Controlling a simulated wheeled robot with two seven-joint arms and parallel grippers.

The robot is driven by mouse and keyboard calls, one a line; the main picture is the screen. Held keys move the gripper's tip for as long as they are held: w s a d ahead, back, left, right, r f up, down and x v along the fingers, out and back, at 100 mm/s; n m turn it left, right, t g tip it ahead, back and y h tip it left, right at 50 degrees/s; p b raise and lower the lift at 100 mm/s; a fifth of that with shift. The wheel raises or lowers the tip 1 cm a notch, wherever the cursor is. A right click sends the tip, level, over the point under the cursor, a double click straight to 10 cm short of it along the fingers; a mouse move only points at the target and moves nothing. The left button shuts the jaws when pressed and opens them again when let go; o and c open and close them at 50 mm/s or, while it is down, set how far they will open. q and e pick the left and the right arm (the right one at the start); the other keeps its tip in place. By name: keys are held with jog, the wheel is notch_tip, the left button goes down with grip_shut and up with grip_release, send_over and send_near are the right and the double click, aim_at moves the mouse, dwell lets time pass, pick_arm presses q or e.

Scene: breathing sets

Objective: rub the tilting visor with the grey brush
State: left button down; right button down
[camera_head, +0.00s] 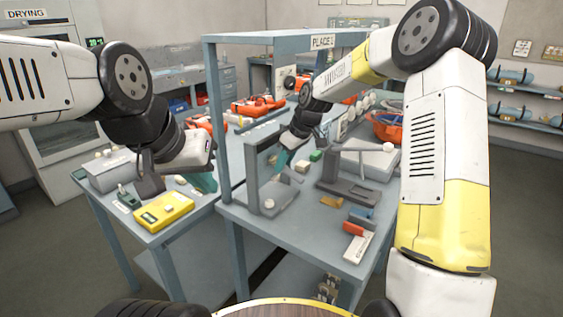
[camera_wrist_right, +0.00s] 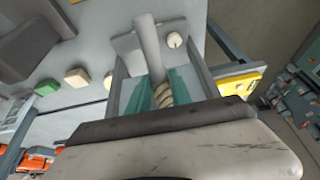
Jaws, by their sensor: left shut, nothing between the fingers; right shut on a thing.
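My right gripper (camera_head: 282,160) is lowered at a grey fixture (camera_head: 251,172) on the front table, which seems to carry the tilting visor. In the right wrist view, the teal fingers (camera_wrist_right: 158,92) are shut on a grey rod-like thing (camera_wrist_right: 149,45), apparently the grey brush, with a tan twisted part (camera_wrist_right: 163,96) between the fingers. Beyond it is a grey plate (camera_wrist_right: 126,42) with a pale round knob (camera_wrist_right: 174,40). I cannot tell whether the brush touches the visor. My left gripper (camera_head: 205,184) is shut and empty above the left table.
A yellow box (camera_head: 164,211) and a grey case (camera_head: 112,172) are on the left table. A grey stand (camera_head: 350,188), a green block (camera_head: 315,155) and a red-and-white item (camera_head: 355,240) are to the right. The blue-grey shelf post (camera_head: 228,125) rises between my grippers.

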jog(key=w+d, duration=0.4)
jog(key=w, duration=0.1)
jog(key=shift+w, duration=0.35)
jog(key=shift+a, duration=0.1)
jog(key=shift+s+a, duration=0.65)
jog(key=shift+s, duration=0.25)
jog(key=shift+s+a, duration=0.6)
jog(key=shift+s, duration=0.3)
jog(key=shift+s+a, duration=0.65)
jog(key=shift+s, duration=0.25)
jog(key=s, duration=0.1)
jog(key=s+a, duration=0.2)
jog(key=s, duration=0.1)
jog(key=shift+a, duration=0.25)
jog(key=s+d, duration=0.3)
jog(key=d, duration=0.2)
jog(key=shift+s, duration=0.2)
jog(key=shift+d, duration=0.1)
